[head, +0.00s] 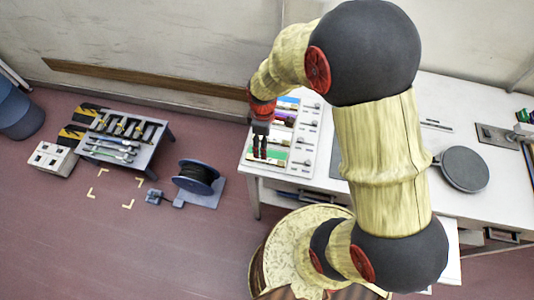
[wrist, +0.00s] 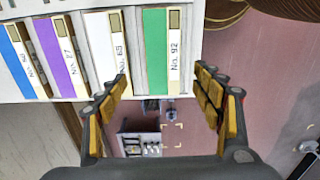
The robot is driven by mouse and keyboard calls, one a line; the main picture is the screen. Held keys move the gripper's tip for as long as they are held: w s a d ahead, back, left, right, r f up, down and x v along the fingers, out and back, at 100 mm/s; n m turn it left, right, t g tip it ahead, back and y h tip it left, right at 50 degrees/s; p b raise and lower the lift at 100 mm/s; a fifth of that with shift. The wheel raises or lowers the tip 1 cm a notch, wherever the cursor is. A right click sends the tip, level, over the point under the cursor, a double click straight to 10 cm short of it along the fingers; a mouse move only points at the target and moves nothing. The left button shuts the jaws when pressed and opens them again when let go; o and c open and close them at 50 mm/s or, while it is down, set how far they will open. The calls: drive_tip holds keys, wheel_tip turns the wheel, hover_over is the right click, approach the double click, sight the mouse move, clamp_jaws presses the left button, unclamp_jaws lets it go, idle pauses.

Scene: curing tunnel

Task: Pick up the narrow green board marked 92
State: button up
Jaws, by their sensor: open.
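The narrow green board (wrist: 156,50), with a pale strip reading "No. 92", lies at the end of a row of boards in the wrist view. It also shows in the head view as a green patch (head: 277,155) at the white bench's left front, partly hidden by my gripper. My gripper (wrist: 161,76) is open and empty. In the wrist view its fingertips stand either side of the green board's near end. In the head view my gripper (head: 260,148) hangs over the board row; its height above the board is hard to tell.
White No. 69 (wrist: 100,45), purple No. 67 (wrist: 55,55) and blue (wrist: 17,60) boards lie beside the green one. A dark round plate (head: 464,168) is on the bench's right. A low grey rack (head: 150,155) and a cable reel (head: 197,177) stand on the floor.

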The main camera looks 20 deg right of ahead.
sight(276, 159)
drive_tip(key=f, duration=0.2)
drive_tip(key=f+b, duration=0.1)
drive_tip(key=f, duration=0.4)
drive_tip(key=shift+s+a, duration=0.15)
drive_tip(key=shift+s, duration=0.1)
drive_tip(key=shift+r, duration=0.1)
drive_tip(key=shift+c, duration=0.5)
drive_tip(key=c, duration=1.1)
drive_tip(key=shift+c, duration=0.3)
